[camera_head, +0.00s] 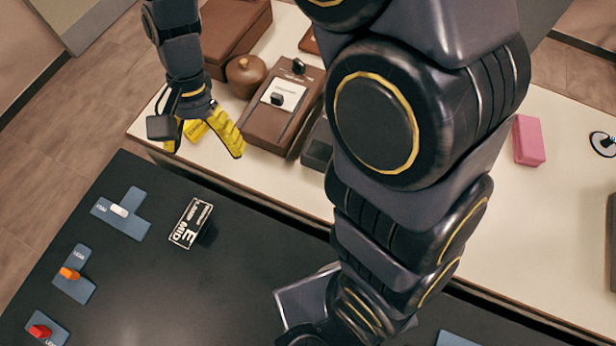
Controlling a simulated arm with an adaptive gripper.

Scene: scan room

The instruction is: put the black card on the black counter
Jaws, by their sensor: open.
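A black card (191,223) with white lettering and a white border is over the black counter (150,280), left of centre. It looks tilted, with a dark patch beside its right edge; I cannot tell how it rests there. My gripper (205,143) has yellow fingertips spread apart. It is up and left of my large arm links, near the left end of the pale counter, apart from the card. No held thing shows between the fingers. A yellow item (196,130) shows behind them, partly hidden.
Blue pieces with a white (119,210), an orange (69,273) and a red part (40,331) lie along the black counter's left. The black counter's middle is clear.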

